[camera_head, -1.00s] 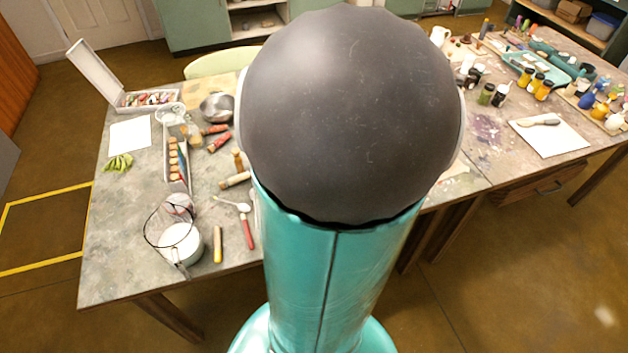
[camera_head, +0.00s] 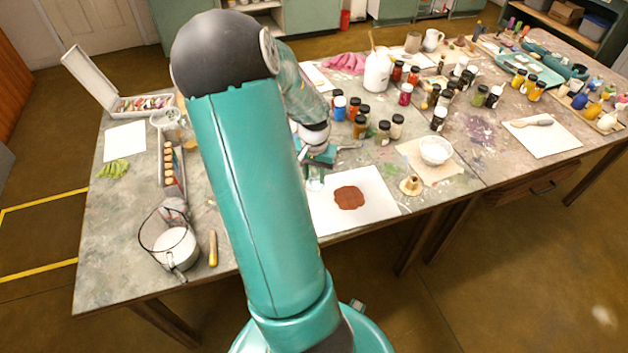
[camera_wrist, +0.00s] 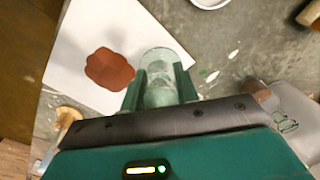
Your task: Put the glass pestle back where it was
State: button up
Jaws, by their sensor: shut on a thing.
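The glass pestle (camera_wrist: 160,62) is clear and pale green, and shows between my gripper's two dark green fingers in the wrist view. My gripper (camera_wrist: 161,84) is shut on it. In the head view my gripper (camera_head: 317,158) is over the left edge of a white sheet (camera_head: 376,205), with the pestle (camera_head: 315,184) below it, faint and partly hidden. A red-brown pigment patch (camera_head: 349,197) lies on the sheet, beside the pestle; it also shows in the wrist view (camera_wrist: 109,69). I cannot tell whether the pestle touches the surface.
A wooden stand (camera_head: 411,186) is right of the sheet, with a white bowl (camera_head: 436,151) beyond it. Several pigment jars (camera_head: 360,126) stand behind my gripper. My arm hides the table's middle left.

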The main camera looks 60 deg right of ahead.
aim_at(314, 181)
jog(key=shift+w+d+f, duration=0.15)
jog(key=shift+d+f, duration=0.05)
jog(key=shift+f, duration=1.6)
jog(key=shift+f, duration=0.2)
jog(key=o, duration=0.8)
jog(key=shift+o, duration=0.2)
notch_tip(314, 181, up, 12)
jog(key=shift+r, duration=0.2)
jog(key=shift+w, duration=0.1)
